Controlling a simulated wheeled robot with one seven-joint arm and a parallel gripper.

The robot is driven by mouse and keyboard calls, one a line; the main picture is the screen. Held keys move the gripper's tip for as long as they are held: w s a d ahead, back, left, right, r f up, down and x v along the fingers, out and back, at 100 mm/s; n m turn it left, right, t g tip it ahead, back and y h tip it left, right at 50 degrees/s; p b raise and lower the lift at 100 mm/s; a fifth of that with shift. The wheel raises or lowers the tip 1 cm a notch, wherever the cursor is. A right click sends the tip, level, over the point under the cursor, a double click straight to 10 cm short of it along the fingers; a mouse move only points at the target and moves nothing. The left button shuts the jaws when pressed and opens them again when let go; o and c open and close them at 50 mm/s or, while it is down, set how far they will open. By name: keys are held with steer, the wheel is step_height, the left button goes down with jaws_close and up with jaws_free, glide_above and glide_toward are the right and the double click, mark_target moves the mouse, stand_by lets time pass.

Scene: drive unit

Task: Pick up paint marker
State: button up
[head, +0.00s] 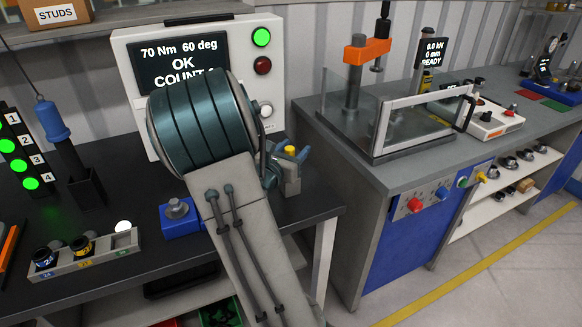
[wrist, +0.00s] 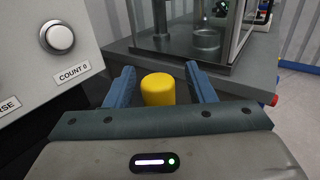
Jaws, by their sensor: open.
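The paint marker shows as a yellow cap (wrist: 158,88) in the wrist view, upright between the two blue fingers of my gripper (wrist: 160,70). The fingers stand apart, one on each side of the cap, with a visible gap on the right; I see no grip on it. In the head view the yellow cap (head: 290,150) shows just right of my arm's large teal joint, above a grey holder (head: 291,184) on the dark bench. My gripper is mostly hidden behind my arm there. The marker's lower body is hidden in both views.
A controller box (head: 128,52) with a screen reading "OK" stands close behind and left. A blue block with a bolt (head: 180,216) and a socket tray (head: 84,258) lie on the bench. A press with a clear guard (head: 400,120) stands on the right bench, across a gap.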

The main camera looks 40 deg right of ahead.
steer(key=c, duration=1)
steer(key=shift+o, duration=0.2)
step_height(320, 180, up, 10)
steer(key=shift+r+p, duration=0.25)
steer(key=shift+p, duration=0.2)
